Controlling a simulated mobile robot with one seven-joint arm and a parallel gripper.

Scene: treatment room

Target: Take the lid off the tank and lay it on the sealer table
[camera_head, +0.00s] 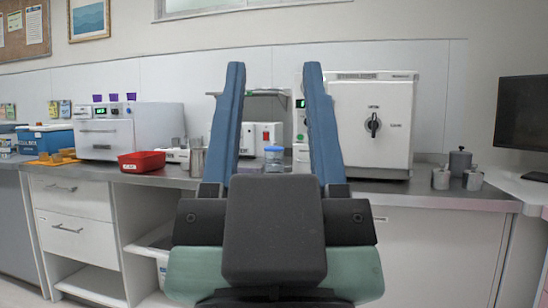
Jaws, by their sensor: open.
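My gripper (274,68) is in the middle of the view, its two blue fingers pointing up and apart. It is open, with nothing visibly held between the fingers. I cannot tell for sure which thing is the tank. A blue box with white lettering (50,138) stands on the counter at the far left. A small clear jar with a blue lid (274,149) stands on the counter beyond the fingers and shows between them. A grey lidded pot (460,161) stands at the right. I cannot pick out the sealer table with certainty.
A long grey counter (420,186) runs across the view. On it stand a white oven-like unit (150,128), a red tray (142,162), a metal beaker (197,158) and a large white sterilizer (371,125). Metal cups (441,178) and a monitor (522,112) are at the right.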

